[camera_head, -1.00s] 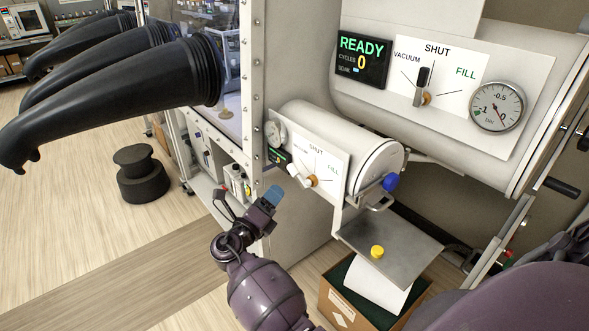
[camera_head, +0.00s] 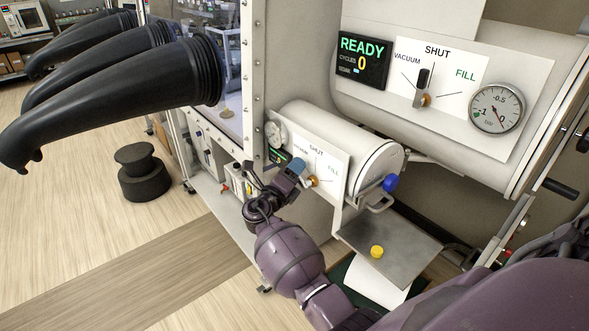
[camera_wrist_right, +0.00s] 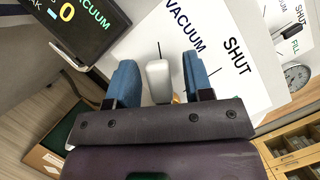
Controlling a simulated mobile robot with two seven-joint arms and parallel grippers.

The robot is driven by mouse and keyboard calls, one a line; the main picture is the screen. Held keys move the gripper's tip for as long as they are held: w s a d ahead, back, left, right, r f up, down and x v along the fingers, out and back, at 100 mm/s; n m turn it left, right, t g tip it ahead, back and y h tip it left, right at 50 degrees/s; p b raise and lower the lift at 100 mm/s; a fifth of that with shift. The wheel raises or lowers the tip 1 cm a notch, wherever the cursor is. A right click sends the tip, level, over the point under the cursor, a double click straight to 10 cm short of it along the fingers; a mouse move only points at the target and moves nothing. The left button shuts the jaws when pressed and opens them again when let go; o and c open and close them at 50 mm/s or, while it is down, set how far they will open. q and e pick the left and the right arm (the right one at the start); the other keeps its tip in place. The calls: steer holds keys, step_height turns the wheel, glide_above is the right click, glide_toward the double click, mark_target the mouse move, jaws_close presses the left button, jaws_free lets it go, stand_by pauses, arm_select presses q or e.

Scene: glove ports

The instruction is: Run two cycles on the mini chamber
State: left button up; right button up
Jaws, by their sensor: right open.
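The mini chamber (camera_head: 335,130) is a small white cylinder on the wall, with a round door and blue knob (camera_head: 390,183) at its right end. Its panel (camera_head: 328,172) is marked VACUUM, SHUT and FILL. In the wrist view its pale valve lever (camera_wrist_right: 158,80) lines up with the VACUUM mark, and its display (camera_wrist_right: 75,22) reads VACUUM and 0. My right gripper (camera_head: 292,169) is at the panel's left side. Its blue fingers (camera_wrist_right: 160,78) are open, one on each side of the lever, with gaps visible. My left gripper is not in view.
Above is a larger chamber whose display (camera_head: 362,60) reads READY, 0, with its lever (camera_head: 423,85) at SHUT. A metal shelf (camera_head: 410,245) with a yellow-topped item (camera_head: 377,252) sits below the mini chamber. Black gloves (camera_head: 120,90) stick out at left.

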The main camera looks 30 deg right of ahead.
steer(key=shift+w+d, duration=0.1)
steer(key=shift+d, duration=0.05)
jaws_close()
